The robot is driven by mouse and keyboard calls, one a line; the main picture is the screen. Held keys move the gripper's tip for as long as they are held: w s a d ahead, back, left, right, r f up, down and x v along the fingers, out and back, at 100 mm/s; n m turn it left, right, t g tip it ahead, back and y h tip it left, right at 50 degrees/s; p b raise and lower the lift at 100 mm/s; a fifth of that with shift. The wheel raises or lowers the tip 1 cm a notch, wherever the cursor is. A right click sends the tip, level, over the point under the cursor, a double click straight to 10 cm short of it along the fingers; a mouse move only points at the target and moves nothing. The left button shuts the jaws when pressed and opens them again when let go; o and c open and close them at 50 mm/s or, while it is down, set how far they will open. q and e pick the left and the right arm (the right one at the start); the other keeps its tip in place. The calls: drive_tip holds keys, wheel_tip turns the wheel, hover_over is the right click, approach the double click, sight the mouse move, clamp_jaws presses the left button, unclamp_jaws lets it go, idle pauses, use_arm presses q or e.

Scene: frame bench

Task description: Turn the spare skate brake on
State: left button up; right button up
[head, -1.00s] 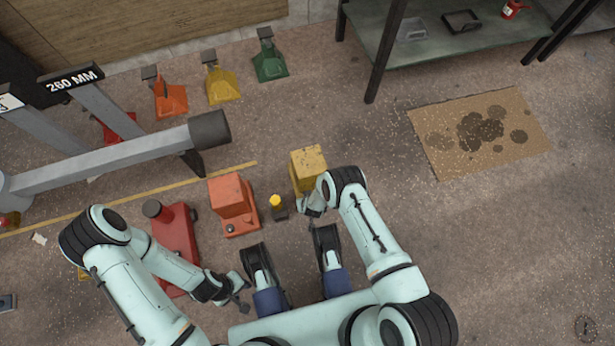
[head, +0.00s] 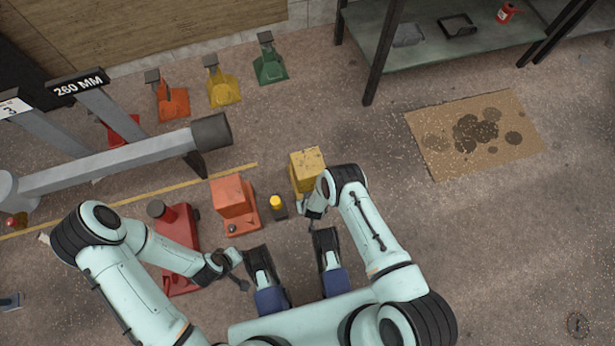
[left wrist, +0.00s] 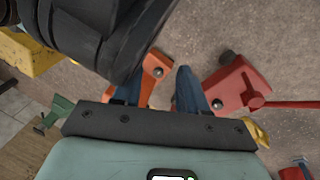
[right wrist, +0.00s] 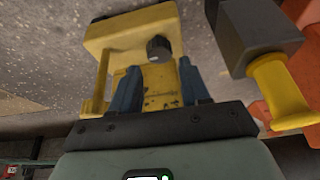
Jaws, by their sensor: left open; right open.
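A yellow skate (head: 307,165) stands on the floor at the middle, with a dark round knob (right wrist: 158,48) on its face in the right wrist view. An orange skate (head: 233,200) stands left of it and also has a small dark knob. I cannot tell which is the spare skate. My right gripper (head: 311,217) is open just in front of the yellow skate; in the right wrist view its blue fingers (right wrist: 161,88) are apart, with the knob just beyond them. My left gripper (head: 240,272) is open and empty, low in front of the orange skate.
A dark block with a yellow cap (head: 276,203) stands between the skates. A red jack-like unit (head: 176,235) is left, below a thick grey bar (head: 110,163). A stained cardboard sheet (head: 475,135) lies right; the floor around it is clear.

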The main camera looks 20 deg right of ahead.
use_arm(q)
wheel_tip(320, 180, up, 6)
drive_tip(key=w+d+p, duration=0.2)
drive_tip(key=p, duration=0.2)
drive_tip(key=s+d+r+g+h+p, duration=0.1)
drive_tip(key=s+d+r+p, duration=0.2)
drive_tip(key=s, duration=0.3)
drive_tip(key=shift+s+r+m, duration=0.4)
drive_tip(key=shift+r, duration=0.05)
use_arm(e)
drive_tip(key=v, duration=0.9)
drive_tip(key=shift+r, duration=0.15)
